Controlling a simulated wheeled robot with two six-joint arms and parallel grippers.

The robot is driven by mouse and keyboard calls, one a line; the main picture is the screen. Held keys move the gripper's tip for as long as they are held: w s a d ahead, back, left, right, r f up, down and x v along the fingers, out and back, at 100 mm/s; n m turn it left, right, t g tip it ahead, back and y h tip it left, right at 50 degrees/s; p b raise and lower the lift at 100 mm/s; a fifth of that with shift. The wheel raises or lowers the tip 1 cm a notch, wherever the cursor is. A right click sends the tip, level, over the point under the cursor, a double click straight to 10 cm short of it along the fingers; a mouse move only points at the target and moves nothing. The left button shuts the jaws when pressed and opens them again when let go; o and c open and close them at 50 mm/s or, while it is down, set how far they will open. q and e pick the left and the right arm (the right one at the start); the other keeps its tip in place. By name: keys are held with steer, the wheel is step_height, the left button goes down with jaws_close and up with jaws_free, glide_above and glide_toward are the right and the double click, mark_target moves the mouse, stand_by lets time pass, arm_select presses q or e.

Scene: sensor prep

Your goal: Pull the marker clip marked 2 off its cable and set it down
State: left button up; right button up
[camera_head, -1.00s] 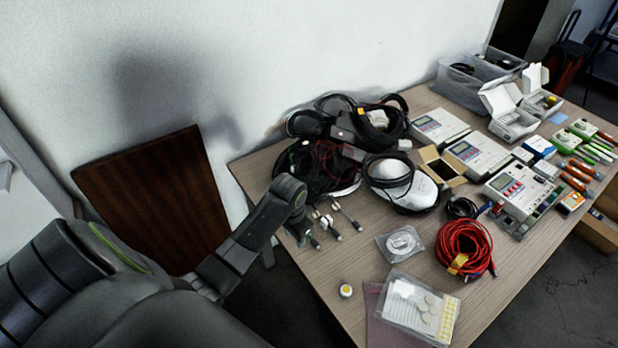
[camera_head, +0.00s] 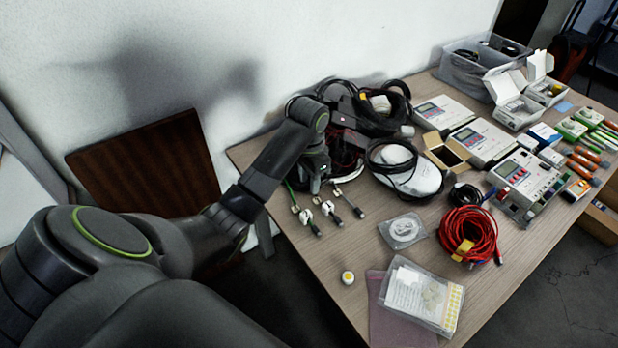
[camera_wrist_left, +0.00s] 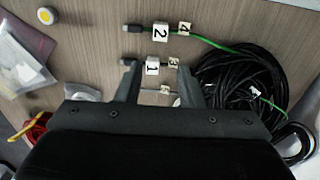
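The white marker clip marked 2 (camera_wrist_left: 160,30) sits on a green cable in the left wrist view, beside a white tag marked 4 (camera_wrist_left: 185,27). In the head view the clip (camera_head: 305,217) lies at the table's left edge. A white clip marked 1 (camera_wrist_left: 152,68) and a tag marked 3 (camera_wrist_left: 173,63) are on the neighbouring cable. My left gripper (camera_wrist_left: 158,76) is open and empty, its fingers apart near clip 1, with clip 2 beyond the fingertips. In the head view the gripper (camera_head: 316,184) is above the cables. My right gripper is not in view.
A black cable coil (camera_wrist_left: 240,75) lies beside the clips. A round yellow-and-white item (camera_head: 347,278), a bagged disc (camera_head: 403,231), a clear bag (camera_head: 422,295) and a red cable coil (camera_head: 470,235) are nearby. The table (camera_head: 335,250) is bare in front of the clips.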

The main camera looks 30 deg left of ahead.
arm_select(q)
steer(key=b, duration=0.4)
glide_above(309, 212)
step_height(309, 212, down, 5)
steer(key=shift+r, duration=0.1)
step_height(309, 212, down, 8)
steer(key=shift+r+p, duration=0.1)
steer(key=shift+p, duration=0.35)
steer(key=shift+c, duration=0.3)
jaws_close()
